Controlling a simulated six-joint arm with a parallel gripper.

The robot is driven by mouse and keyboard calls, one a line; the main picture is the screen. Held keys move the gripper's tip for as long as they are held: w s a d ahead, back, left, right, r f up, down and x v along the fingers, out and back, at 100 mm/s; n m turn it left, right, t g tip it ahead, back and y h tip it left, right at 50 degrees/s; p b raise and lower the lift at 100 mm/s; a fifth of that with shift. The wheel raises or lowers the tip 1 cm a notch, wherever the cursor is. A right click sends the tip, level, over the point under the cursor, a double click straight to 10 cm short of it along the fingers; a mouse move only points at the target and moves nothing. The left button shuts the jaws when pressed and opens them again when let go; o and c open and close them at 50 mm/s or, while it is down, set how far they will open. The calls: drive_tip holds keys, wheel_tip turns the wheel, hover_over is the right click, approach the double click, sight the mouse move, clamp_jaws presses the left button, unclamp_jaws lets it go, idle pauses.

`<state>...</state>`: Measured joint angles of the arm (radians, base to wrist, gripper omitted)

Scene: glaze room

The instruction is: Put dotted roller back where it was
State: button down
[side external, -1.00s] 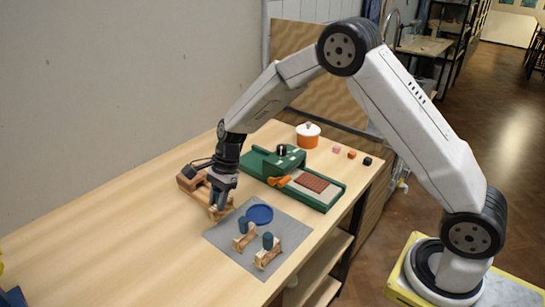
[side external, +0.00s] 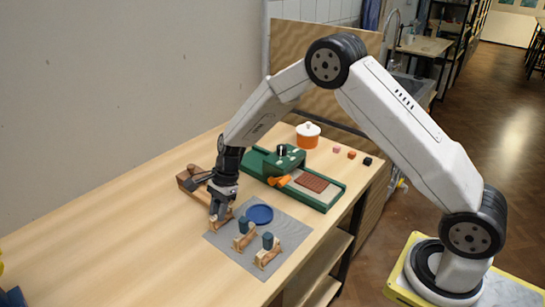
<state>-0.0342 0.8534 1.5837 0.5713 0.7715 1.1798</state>
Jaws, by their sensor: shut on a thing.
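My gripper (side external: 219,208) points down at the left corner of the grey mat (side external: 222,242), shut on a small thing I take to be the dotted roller. The jaws hide most of it, and no dots can be made out. A pale wooden piece (side external: 226,216) shows at the fingertips, low over or on the mat corner; I cannot tell whether it touches. Two more small wooden stands, each with a dark blue cylinder, are on the mat: one in the middle (side external: 243,229) and one toward the front right (side external: 268,242).
A blue round dish (side external: 260,214) lies at the mat's back edge. A wooden rack (side external: 190,178) is behind my gripper, partly hidden. A green machine with a tray (side external: 318,203), an orange pot (side external: 308,138) and small cubes (side external: 352,154) are farther back.

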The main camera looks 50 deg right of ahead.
drive_tip(key=shift+f, duration=0.2)
drive_tip(key=shift+s+f, duration=0.2)
drive_tip(key=shift+f, duration=0.3)
drive_tip(key=shift+c, duration=2.4)
unclamp_jaws()
drive_tip(key=shift+w+r, duration=0.1)
drive_tip(key=shift+r, duration=0.1)
drive_tip(key=shift+w+r, duration=0.1)
drive_tip(key=shift+r, duration=0.65)
drive_tip(key=v, duration=1.1)
drive_tip(key=shift+d+r, duration=0.25)
drive_tip(key=shift+r, duration=0.05)
